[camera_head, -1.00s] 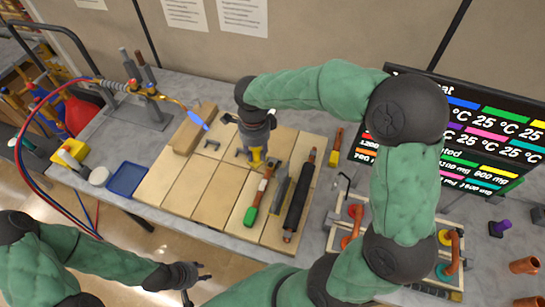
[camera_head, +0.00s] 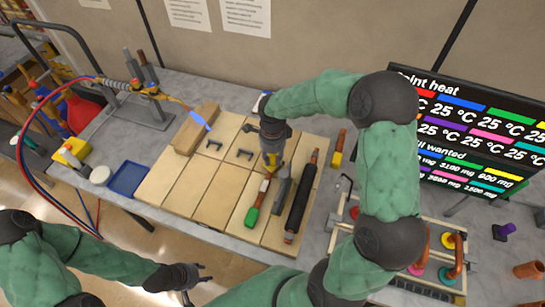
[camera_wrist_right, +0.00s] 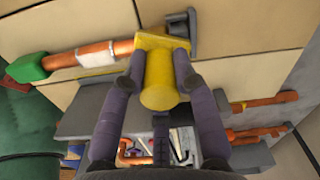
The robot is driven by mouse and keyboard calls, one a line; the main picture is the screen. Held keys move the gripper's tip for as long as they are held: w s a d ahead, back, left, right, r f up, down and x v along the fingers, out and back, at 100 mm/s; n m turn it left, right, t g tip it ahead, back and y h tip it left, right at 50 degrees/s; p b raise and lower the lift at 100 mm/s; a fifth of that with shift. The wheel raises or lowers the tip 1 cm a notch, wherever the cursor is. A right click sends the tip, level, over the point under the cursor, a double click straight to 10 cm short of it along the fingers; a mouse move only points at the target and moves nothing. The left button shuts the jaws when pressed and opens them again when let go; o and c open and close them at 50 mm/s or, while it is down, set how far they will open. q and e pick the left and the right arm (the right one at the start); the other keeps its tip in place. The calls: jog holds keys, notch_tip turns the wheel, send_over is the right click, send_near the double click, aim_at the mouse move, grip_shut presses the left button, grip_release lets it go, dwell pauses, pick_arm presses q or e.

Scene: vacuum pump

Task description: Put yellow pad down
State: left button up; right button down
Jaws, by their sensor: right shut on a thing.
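The yellow pad, a square plate with a round yellow stem, shows in the wrist view (camera_wrist_right: 160,90) between the fingers of my right gripper. In the head view my right gripper (camera_head: 271,155) points down over the wooden boards (camera_head: 210,190), shut on the pad, which is mostly hidden there. The pad is by the upper end of a copper pipe with a green end (camera_head: 252,216) and a grey block (camera_head: 281,190). I cannot tell whether the pad touches them. My left gripper (camera_head: 203,273) is empty, its fingers apart, in front of the table.
A long dark roller (camera_head: 300,200) lies right of the grey block. A blue tray (camera_head: 128,178) and a torch with a blue flame (camera_head: 200,120) are further left. A tool rack (camera_head: 425,285) and heat display (camera_head: 470,130) stand right.

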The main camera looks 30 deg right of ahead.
jog(key=shift+f, duration=0.1)
jog(key=c, duration=1)
grip_release()
jog(key=shift+o, duration=0.2)
jog(key=shift+r, duration=0.3)
notch_tip(320, 180, up, 12)
jog(key=p, duration=0.1)
jog(key=shift+f, duration=0.15)
